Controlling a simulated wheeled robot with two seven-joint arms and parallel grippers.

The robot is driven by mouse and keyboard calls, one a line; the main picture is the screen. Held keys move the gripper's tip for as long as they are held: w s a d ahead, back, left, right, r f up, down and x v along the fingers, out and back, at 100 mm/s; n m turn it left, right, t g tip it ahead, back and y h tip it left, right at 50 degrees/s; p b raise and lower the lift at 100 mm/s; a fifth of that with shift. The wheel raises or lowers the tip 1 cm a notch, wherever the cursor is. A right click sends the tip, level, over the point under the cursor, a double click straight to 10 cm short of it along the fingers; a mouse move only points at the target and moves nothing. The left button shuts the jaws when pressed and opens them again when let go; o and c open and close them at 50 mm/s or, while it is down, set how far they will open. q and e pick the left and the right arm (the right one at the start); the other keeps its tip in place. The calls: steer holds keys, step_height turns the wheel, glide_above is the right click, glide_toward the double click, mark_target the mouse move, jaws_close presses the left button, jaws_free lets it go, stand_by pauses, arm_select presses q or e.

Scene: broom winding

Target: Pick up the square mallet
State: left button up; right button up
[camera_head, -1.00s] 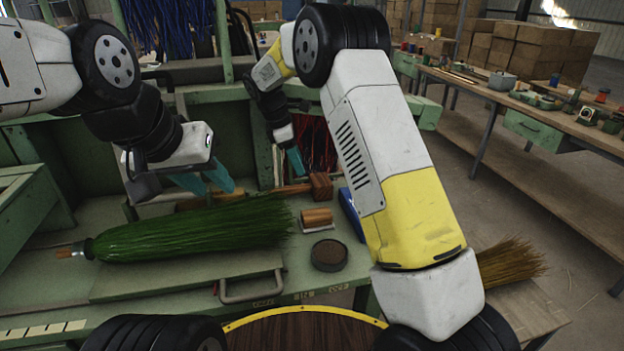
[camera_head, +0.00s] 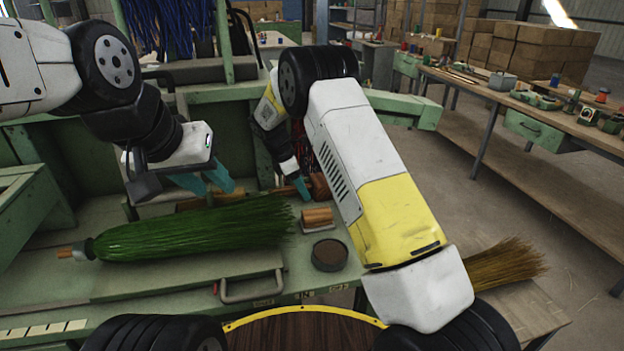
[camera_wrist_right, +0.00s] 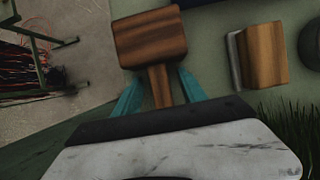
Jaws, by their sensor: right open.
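The square mallet has a block-shaped wooden head (camera_head: 320,187) and a handle (camera_head: 287,190) that points left; it lies on the green bench behind the broom. The right wrist view shows its head (camera_wrist_right: 150,37) just beyond my fingertips and its handle (camera_wrist_right: 160,87) between the fingers. My right gripper (camera_head: 300,190) is open around the handle, with a finger on each side; it also shows in the right wrist view (camera_wrist_right: 158,78). Whether the fingers touch the handle, I cannot tell. My left gripper (camera_head: 213,188) is open and empty above the bench, behind the green broom.
The green-bristled broom (camera_head: 190,229) lies across the bench. A small wooden block (camera_head: 317,217) and a round dark tin (camera_head: 329,254) stand in front of the mallet. The block also shows in the right wrist view (camera_wrist_right: 265,55). A side table (camera_head: 540,125) is at the right.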

jaws_close()
stand_by(1.4)
